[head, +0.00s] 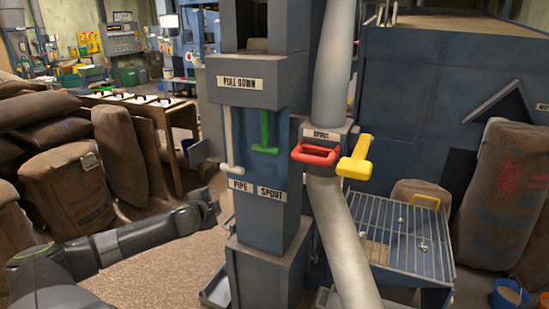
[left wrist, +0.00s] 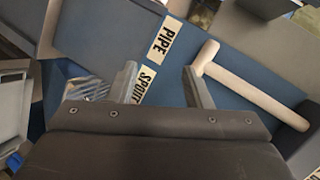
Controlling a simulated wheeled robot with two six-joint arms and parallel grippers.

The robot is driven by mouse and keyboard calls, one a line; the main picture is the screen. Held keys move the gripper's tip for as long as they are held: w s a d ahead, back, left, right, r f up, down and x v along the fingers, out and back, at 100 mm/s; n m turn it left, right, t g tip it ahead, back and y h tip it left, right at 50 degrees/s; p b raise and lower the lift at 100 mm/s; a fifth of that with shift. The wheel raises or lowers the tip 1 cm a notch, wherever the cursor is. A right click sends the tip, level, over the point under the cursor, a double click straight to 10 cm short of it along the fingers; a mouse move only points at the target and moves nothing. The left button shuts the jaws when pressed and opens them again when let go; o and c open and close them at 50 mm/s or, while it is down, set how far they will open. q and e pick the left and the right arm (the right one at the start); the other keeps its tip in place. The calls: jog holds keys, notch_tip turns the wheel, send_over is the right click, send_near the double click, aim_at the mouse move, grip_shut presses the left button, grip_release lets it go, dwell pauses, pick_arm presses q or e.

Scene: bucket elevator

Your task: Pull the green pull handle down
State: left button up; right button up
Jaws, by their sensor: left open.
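The green pull handle (head: 265,138) hangs from the "PULL DOWN" box (head: 250,82) on the blue column, above the "SPOUT" label (head: 271,193). A cream pull handle (head: 230,150) hangs lower on its left, above the "PIPE" label (head: 242,185). My left gripper (head: 212,202) is below and left of both handles, apart from the green one. In the left wrist view my open left gripper (left wrist: 160,78) faces the labels, and the cream handle (left wrist: 250,88) is close to its right finger. The green handle does not show there. My right gripper is out of view.
A red handle (head: 315,153) and a yellow handle (head: 355,158) stick out right of the column. A grey pipe (head: 345,225) runs down beside it. A wire grate (head: 400,240) is at right. Sacks (head: 70,185) stand at left.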

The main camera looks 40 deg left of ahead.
pick_arm(q)
jog(key=w+d+r+m+t, duration=0.25)
jog(key=d+r, duration=0.25)
jog(key=r, duration=0.4)
jog(key=m+h+b, duration=0.2)
jog(key=m+b, duration=0.1)
jog(key=m, duration=0.1)
send_near(272, 152)
jog(key=shift+t, duration=0.45)
jog(key=p+x, duration=0.1)
jog(key=x, duration=0.5)
jog(key=p+x, duration=0.1)
jog(key=x, duration=0.2)
jog(key=shift+f+p, duration=0.35)
jog(key=shift+x, duration=1.15)
jog(key=shift+f, duration=0.1)
jog(key=shift+c, duration=0.4)
grip_shut()
